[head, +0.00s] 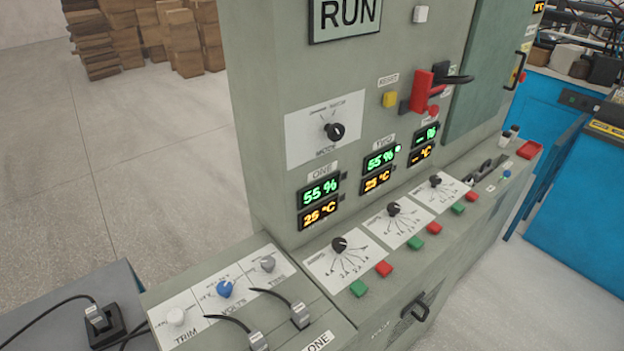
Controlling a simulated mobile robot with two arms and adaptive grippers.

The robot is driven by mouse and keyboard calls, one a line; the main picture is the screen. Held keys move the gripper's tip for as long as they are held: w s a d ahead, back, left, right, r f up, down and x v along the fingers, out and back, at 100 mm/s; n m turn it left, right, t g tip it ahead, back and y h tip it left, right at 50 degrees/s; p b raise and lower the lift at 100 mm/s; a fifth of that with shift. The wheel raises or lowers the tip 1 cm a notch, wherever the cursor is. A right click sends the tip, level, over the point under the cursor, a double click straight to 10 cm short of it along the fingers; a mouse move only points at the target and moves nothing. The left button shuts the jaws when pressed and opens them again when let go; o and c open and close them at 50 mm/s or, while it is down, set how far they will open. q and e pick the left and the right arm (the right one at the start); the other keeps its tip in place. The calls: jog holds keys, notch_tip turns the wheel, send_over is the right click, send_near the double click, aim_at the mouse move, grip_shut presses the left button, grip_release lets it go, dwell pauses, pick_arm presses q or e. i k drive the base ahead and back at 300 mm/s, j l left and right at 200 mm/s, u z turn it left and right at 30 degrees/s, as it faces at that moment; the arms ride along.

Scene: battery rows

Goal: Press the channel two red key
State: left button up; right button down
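The channel two red key (434,229) is a small red block on the sloping ledge of a grey-green cabinet. A green key (415,243) sits just left of it, below the second dial (393,208). The display marked TWO (380,161) reads 55 % in green, with 25 °C in orange below. A small pale lamp (397,148) beside it looks lit. Neither of my grippers is in view, and nothing covers the key.
Channel one's red key (383,269) and channel three's red key (471,197) lie on either side along the ledge. A black handle (415,308) sticks out of the front below. Cables with plugs (300,315) lie at lower left.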

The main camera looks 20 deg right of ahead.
aim_at(434, 228)
jog(key=z, duration=0.4)
jog(key=l+z, duration=0.15)
jog(key=z, duration=0.3)
jog(key=l+z, duration=0.1)
jog(key=z, duration=0.3)
